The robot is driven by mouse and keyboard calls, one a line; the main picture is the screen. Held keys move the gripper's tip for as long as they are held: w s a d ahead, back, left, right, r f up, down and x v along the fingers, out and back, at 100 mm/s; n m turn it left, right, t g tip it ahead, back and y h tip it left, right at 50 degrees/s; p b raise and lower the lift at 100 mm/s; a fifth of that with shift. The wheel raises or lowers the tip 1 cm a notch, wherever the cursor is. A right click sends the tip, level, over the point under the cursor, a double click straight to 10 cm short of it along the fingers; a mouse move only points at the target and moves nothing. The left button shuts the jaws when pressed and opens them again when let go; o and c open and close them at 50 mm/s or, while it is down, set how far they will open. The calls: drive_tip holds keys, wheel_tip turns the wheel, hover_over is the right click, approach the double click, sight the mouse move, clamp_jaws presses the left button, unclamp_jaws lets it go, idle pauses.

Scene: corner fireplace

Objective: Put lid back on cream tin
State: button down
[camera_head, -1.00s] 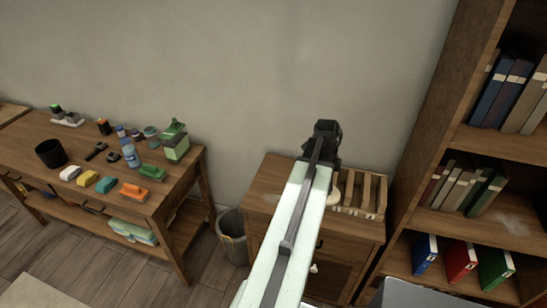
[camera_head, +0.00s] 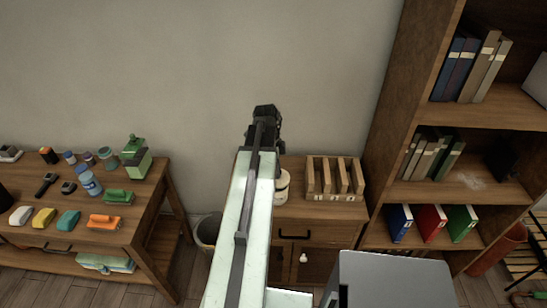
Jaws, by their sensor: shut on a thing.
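A cream tin (camera_head: 282,187) stands on the small wooden cabinet (camera_head: 325,208), partly hidden behind my arm. My gripper (camera_head: 265,112) is at the far end of my raised arm, above and a little left of the tin in the picture, against the wall. I see it from behind, so its fingertips are hidden. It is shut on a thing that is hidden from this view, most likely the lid. No lid shows elsewhere on the cabinet top.
A wooden slotted rack (camera_head: 335,180) stands right of the tin on the cabinet. A tall bookshelf (camera_head: 378,150) is close on the right. A workbench (camera_head: 150,190) with brushes, bottles and jars is on the left, and a bin (camera_head: 206,231) stands between.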

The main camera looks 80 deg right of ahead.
wheel_tip(320, 180, up, 4)
drive_tip(key=shift+w+r+p, duration=0.15)
drive_tip(key=shift+p, duration=1.1)
wheel_tip(320, 180, down, 7)
drive_tip(key=b, duration=0.7)
drive_tip(key=shift+f, duration=0.2)
idle(0.3)
drive_tip(key=c, duration=1.1)
unclamp_jaws()
drive_tip(key=o, duration=0.5)
